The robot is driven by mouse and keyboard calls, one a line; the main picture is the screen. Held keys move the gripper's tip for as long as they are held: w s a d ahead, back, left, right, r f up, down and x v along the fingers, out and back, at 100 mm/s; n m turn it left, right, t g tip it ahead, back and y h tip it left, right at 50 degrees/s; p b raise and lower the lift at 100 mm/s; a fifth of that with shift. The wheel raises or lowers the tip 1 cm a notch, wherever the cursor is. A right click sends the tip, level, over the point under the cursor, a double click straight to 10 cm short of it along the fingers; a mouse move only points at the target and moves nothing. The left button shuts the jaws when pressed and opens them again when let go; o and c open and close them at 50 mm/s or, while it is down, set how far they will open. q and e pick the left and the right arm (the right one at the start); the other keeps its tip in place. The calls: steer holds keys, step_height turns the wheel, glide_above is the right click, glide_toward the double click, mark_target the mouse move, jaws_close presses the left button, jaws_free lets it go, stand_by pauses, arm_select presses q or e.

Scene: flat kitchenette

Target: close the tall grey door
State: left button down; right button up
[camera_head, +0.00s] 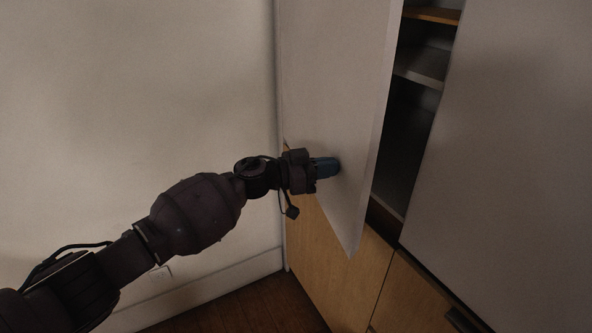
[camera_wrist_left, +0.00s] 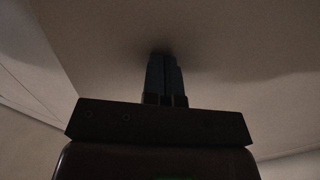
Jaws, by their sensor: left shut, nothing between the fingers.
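The tall grey door (camera_head: 335,90) stands partly open in the head view, with a dark gap at its right edge. My left gripper (camera_head: 333,167) is shut and empty, with its fingertips at the outer face of the door near its lower part. In the left wrist view the shut fingers (camera_wrist_left: 163,75) point at the pale door panel (camera_wrist_left: 220,40) and look to be touching it or very close. The exact contact is hard to tell. My right gripper is not in view.
Behind the door is a dark cupboard with shelves (camera_head: 425,64). A second grey door (camera_head: 505,140) is at the right. Wooden lower fronts (camera_head: 335,265) run below. A bare wall (camera_head: 130,100) is at the left, with dark wooden floor (camera_head: 255,308) at the bottom.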

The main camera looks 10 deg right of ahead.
arm_select(q)
steer(key=w+d+n+t+b, duration=0.1)
steer(key=w+d+t, duration=0.1)
steer(key=d, duration=0.9)
steer(key=shift+n+t, duration=0.3)
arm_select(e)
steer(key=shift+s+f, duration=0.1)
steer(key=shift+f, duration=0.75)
arm_select(q)
steer(key=shift+f, duration=0.1)
